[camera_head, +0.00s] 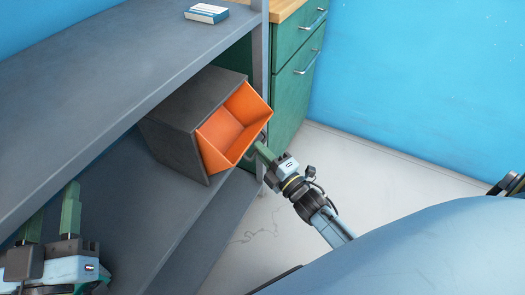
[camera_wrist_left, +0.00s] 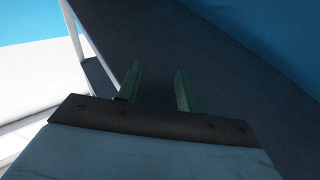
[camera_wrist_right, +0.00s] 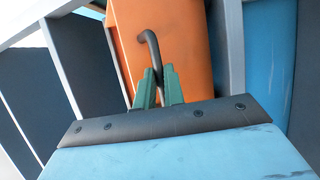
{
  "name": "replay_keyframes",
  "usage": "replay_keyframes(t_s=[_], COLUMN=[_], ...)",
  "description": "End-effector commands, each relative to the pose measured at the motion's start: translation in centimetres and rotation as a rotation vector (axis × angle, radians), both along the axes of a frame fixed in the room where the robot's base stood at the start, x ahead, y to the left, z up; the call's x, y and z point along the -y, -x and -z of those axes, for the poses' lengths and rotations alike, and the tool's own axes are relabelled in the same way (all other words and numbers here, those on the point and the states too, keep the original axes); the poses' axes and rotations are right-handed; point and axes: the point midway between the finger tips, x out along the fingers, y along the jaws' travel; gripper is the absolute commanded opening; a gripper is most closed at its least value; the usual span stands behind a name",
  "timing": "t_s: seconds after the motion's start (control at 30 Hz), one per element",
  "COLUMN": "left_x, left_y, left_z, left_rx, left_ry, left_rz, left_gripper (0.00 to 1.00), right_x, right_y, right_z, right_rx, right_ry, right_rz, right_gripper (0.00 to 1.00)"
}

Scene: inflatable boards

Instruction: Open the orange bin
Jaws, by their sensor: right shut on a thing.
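The orange bin (camera_head: 228,126) is an orange tilting drawer in a dark grey box (camera_head: 185,125) on the shelf. It is tilted outward, and its orange inside shows from above. In the right wrist view, the orange front (camera_wrist_right: 178,45) fills the middle, with a dark curved handle (camera_wrist_right: 148,48) on it. My right gripper (camera_head: 262,150) is at the bin's outer side, and its green fingers (camera_wrist_right: 159,82) are shut on the handle. My left gripper (camera_head: 52,212) is at the lower left, away from the bin. Its fingers (camera_wrist_left: 157,85) are apart with nothing between them.
The grey upper shelf board (camera_head: 90,75) runs above the lower shelf (camera_head: 125,215). A white and blue box (camera_head: 207,13) lies on the upper shelf. A green drawer cabinet (camera_head: 296,75) stands behind the shelf post. The pale floor (camera_head: 345,165) to the right is clear.

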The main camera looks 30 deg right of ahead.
Motion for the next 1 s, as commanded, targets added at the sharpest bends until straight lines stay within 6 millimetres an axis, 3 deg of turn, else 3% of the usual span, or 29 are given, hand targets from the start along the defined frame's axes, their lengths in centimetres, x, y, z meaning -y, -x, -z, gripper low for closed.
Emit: replay_keyframes(t_s=[0.07,0.1,0.23,0.63,1.0], left_x=[0.0,0.0,0.0,0.1,-1.1], left_y=[0.0,0.0,0.0,-0.1,-0.1], left_z=[0.1,0.0,0.1,0.3,6.0], left_rx=[0.000,0.000,-0.001,-0.026,-0.370], left_ry=[0.000,0.001,0.001,-0.007,-0.112], left_rz=[0.000,0.000,0.000,0.000,-0.025], left_gripper=[0.36,0.36,0.36,0.36,0.36], right_x=[-0.3,-0.3,-0.3,0.0,0.9], right_y=[-0.1,-0.1,-0.1,0.5,5.7], right_z=[0.5,0.5,0.4,0.3,0.9], right_rx=[-0.015,-0.014,-0.011,-0.007,-0.009], right_ry=[0.002,0.002,0.001,0.000,0.001], right_rz=[-0.002,-0.002,-0.002,-0.001,0.000], right_gripper=[0.00,0.16,0.33,0.33,0.33])
